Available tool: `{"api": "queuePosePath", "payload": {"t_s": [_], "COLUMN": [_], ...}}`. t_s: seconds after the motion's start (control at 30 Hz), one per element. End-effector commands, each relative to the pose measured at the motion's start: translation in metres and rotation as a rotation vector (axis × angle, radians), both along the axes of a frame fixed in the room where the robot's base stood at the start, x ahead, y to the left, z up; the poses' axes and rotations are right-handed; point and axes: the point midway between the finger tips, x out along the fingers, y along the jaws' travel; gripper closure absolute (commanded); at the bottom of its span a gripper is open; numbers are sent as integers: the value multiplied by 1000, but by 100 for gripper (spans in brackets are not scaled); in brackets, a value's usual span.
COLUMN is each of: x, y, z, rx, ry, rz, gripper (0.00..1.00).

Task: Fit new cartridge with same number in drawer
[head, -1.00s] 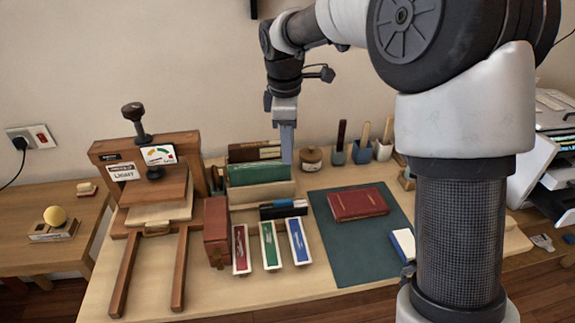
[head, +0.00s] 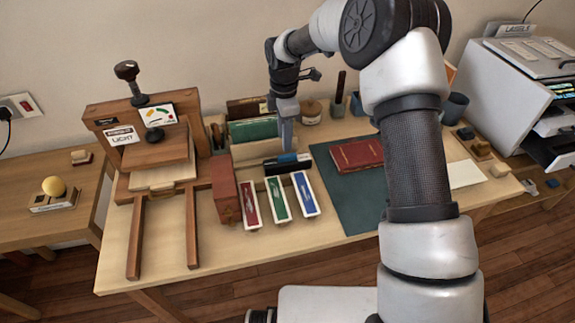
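My gripper (head: 286,135) points down over the back middle of the desk, near the green-spined books and the black pen tray. Its fingers show edge-on, so I cannot tell whether it is open or shut; nothing is visible in it. A white and grey printer (head: 490,98) stands at the right, with a darker open part (head: 552,143) at its front right. No cartridge, drawer or number can be clearly made out.
My arm hides part of the desk's right side.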

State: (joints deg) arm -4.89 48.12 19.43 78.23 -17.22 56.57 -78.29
Motion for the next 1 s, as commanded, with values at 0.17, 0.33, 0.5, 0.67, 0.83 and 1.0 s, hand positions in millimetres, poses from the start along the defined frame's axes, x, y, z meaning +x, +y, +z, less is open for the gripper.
{"api": "queuePosePath", "payload": {"t_s": [0.17,0.33,0.5,0.67,0.83,1.0], "x": [0,0,1,1,2,2], "y": [0,-2,-8,-7,-8,-8], "z": [-18,-27,-50,-70,-71,-71], "rx": [-1,-1,-2,0,1,1], "ry": [0,1,2,-1,-2,-2], "rz": [0,-1,-1,0,-1,-1], "gripper": [66,66,66,66,66,84]}}
